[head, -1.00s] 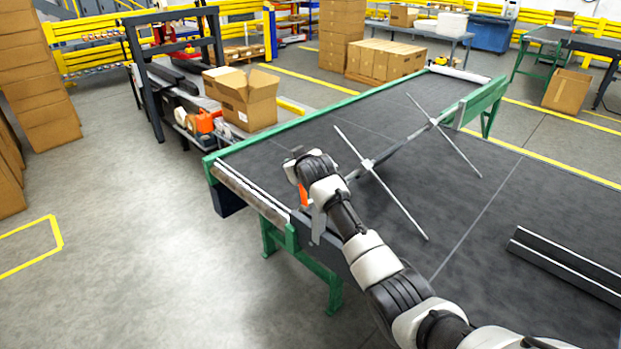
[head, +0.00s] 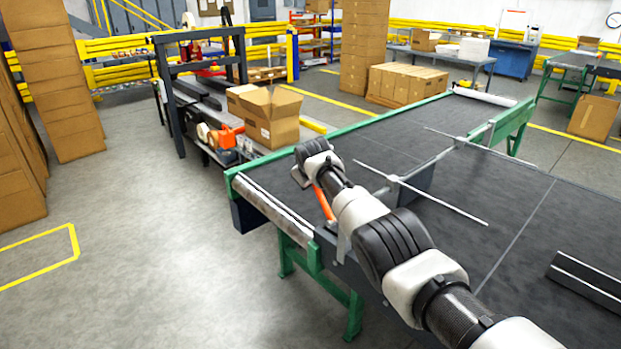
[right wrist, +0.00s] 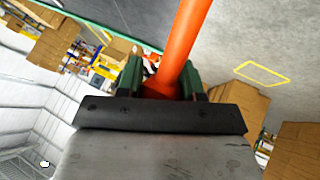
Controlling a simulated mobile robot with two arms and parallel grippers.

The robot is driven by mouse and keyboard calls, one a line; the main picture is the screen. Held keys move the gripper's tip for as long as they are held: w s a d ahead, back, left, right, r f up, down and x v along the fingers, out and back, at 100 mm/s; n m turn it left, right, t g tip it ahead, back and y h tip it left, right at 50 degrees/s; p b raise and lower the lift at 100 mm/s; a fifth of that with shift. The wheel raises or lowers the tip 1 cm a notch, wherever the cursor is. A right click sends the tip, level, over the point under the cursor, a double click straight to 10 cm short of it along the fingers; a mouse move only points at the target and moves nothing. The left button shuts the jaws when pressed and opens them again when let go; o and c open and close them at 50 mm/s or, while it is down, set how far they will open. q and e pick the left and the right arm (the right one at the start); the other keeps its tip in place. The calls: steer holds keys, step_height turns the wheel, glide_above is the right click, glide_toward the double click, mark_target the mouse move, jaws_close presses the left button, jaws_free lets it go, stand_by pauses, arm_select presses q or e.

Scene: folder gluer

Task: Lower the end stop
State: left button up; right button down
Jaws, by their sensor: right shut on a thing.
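My right gripper (right wrist: 163,84) is shut on an orange lever in the right wrist view; the lever (right wrist: 187,40) runs up between its green fingers. In the head view the orange lever (head: 323,202) shows as a slanted bar beside my right wrist, at the near end of the belt table; the fingertips are hidden there. What seems to be the end stop is a shaft with two thin crossing rods (head: 440,204) and a dark plate (head: 412,177) over the belt. The plate is partly hidden by the rods and my arm. My left gripper is out of view.
The dark belt table (head: 470,255) has a green frame. Dark rails (head: 590,282) lie on it at the right. An open carton (head: 272,118) stands on a side bench behind. The grey floor (head: 150,240) at the left is clear.

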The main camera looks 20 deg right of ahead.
steer(key=shift+f, duration=0.15)
steer(key=c, duration=1.2)
jaws_free()
steer(key=o, duration=0.5)
steer(key=shift+w, duration=0.15)
steer(key=shift+r, duration=0.2)
steer(key=shift+p+v, duration=0.85)
steer(key=shift+v, duration=0.3)
steer(key=shift+b+v, duration=0.9)
steer(key=shift+v, duration=3.2)
